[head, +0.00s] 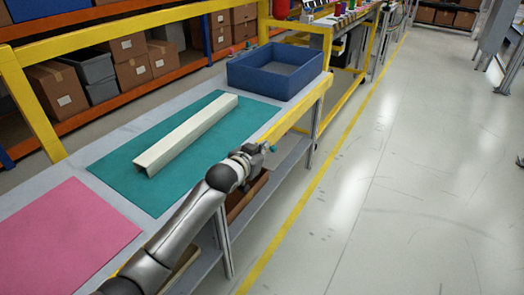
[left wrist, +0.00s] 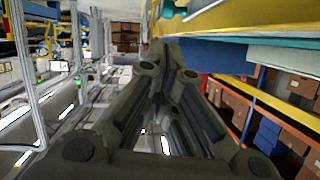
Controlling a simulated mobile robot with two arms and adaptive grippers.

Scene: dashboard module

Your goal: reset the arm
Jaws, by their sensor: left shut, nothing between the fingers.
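My left arm comes in from the bottom of the head view and reaches along the front edge of the workbench. Its gripper (head: 266,148) is at the bench's yellow front rail, to the right of the green mat, and is small in this view. In the left wrist view the two dark fingers of the left gripper (left wrist: 160,48) come together at their tips, with nothing visible between them. The right gripper is in neither view.
On the workbench lie a pink mat (head: 62,240) and a green mat (head: 125,180) with a pale channel-shaped part (head: 187,135). A blue bin (head: 274,72) stands at the far end. Shelves with boxes (head: 58,90) are behind. The floor (head: 410,170) at right is clear.

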